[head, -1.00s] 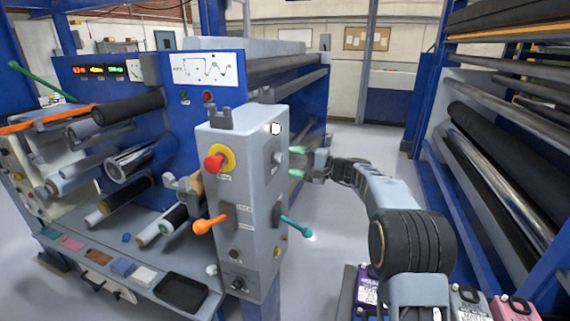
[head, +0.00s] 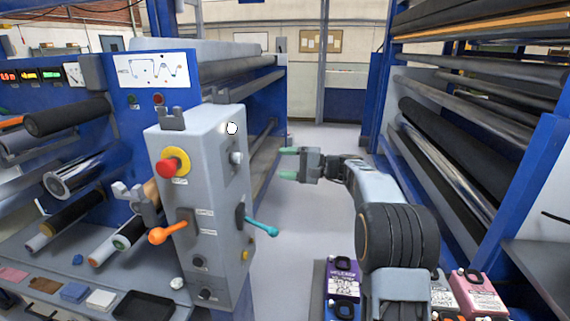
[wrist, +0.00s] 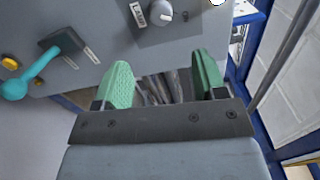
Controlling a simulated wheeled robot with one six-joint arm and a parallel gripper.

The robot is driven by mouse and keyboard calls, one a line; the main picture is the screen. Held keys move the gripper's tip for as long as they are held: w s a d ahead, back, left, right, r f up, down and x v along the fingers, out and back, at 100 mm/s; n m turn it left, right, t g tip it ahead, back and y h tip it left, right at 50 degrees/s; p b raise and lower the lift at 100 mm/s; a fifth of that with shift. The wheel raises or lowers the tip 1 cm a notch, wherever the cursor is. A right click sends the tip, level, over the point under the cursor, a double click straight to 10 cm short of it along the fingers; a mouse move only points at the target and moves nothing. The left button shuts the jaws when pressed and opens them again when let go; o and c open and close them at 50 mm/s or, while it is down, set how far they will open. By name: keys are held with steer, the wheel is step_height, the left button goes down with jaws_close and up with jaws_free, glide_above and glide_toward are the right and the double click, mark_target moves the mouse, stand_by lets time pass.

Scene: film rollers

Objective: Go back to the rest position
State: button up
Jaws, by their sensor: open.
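My gripper (head: 288,163) is in the middle of the head view, with its two green fingertips pointing left toward the grey control box (head: 205,225). A gap of floor shows between the fingertips and the box. In the wrist view my gripper (wrist: 163,85) is open and nothing is between its fingers. The box's side face lies ahead, with a grey knob (wrist: 160,11) above and a teal lever (wrist: 40,68) at the left. The teal lever (head: 262,228) also shows in the head view, below and left of my gripper.
An orange lever (head: 170,234) and a red button (head: 167,168) are on the box's front. A rack of rollers (head: 480,175) stands at the right. Several labelled cases, one purple (head: 342,278), one pink (head: 478,295), sit at the lower right. The aisle floor (head: 310,215) is clear.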

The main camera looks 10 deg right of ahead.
steer(key=s+f+m+g+h, duration=0.1)
steer(key=s+f+g+h, duration=0.15)
steer(key=f, duration=0.45)
steer(key=s+f+m+g+h, duration=0.1)
steer(key=s+f+h, duration=0.3)
steer(key=f, duration=0.3)
steer(key=s+d+n+h+p, duration=0.1)
steer(key=s+n+h, duration=0.6)
steer(key=s, duration=1.8)
steer(key=h, duration=0.3)
steer(key=shift+s+f+n+p, duration=0.15)
steer(key=shift+f+n+p, duration=0.15)
steer(key=shift+p, duration=0.1)
